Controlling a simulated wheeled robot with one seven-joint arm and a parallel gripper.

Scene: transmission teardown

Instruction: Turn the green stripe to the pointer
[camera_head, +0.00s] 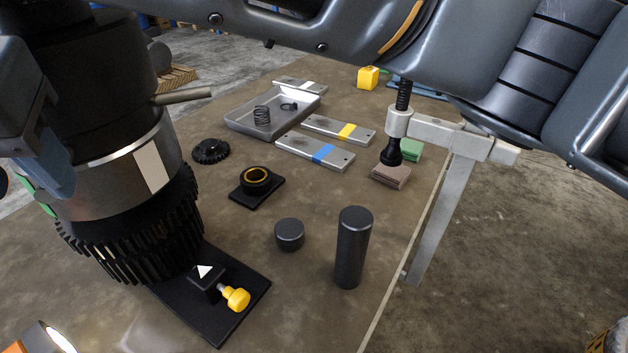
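The gear drum (112,185) stands upright at the left, with a silver band above a black toothed ring. A white stripe (150,165) faces the front right of the band. Green (46,209) shows only at the band's far left edge, partly hidden. The pointer (204,271), a white triangle on a black block, sits on the black base plate (246,291) at the drum's front right. The green is well round to the left of it. A grey part of my gripper (42,150) overlaps the drum's left side; its fingertips and any contact are unclear.
A yellow knob (236,298) sticks out beside the pointer. A dark upright cylinder (352,248) and a short one (289,234) stand to the right. A metal tray (235,127), a black gear (210,151) and a clamp (440,135) are farther back. My arm crosses the top.

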